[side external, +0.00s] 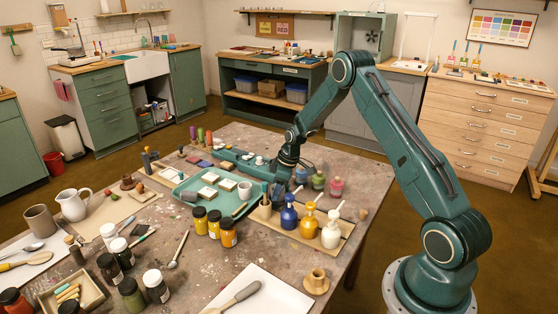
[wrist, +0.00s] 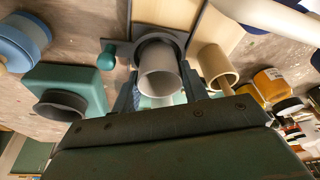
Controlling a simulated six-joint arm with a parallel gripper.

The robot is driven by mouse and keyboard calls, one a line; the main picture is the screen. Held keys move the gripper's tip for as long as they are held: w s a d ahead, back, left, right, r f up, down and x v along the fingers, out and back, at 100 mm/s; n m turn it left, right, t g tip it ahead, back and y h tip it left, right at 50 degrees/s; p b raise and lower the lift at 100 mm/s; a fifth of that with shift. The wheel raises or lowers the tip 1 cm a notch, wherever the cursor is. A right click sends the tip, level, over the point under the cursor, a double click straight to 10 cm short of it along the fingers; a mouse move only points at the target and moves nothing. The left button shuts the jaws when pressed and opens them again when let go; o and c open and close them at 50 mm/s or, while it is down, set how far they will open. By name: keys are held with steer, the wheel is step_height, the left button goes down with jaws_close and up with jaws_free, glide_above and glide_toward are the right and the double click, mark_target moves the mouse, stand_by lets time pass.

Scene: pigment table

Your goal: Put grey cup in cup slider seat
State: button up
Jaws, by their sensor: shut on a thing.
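In the wrist view, the light grey cup (wrist: 160,84) is between the two fingers of my gripper (wrist: 159,76), which is shut on it. Its round mouth faces the camera. A dark grey ring (wrist: 146,42) on a flat plate with a green knob, apparently the cup slider seat, lies directly beyond the cup. I cannot tell whether the cup is inside the ring or just above it. In the side view, my gripper (side external: 276,186) is low beside the teal tray (side external: 236,206); its fingertips and the seat are not clear there.
A beige cylinder (wrist: 215,65) stands close to the right of the cup in the wrist view, with yellow jars (wrist: 271,84) beyond. In the side view, pump bottles (side external: 308,221) stand close to my gripper, and several dark-lidded jars (side external: 228,232) stand in front of the tray.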

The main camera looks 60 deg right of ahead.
steer(key=shift+f, duration=0.2)
stand_by(0.4)
steer(key=o, duration=1.1)
steer(key=shift+c, duration=0.2)
steer(key=shift+o, duration=0.4)
steer(key=o, duration=0.4)
steer(key=shift+r, duration=0.15)
step_height(320, 180, up, 8)
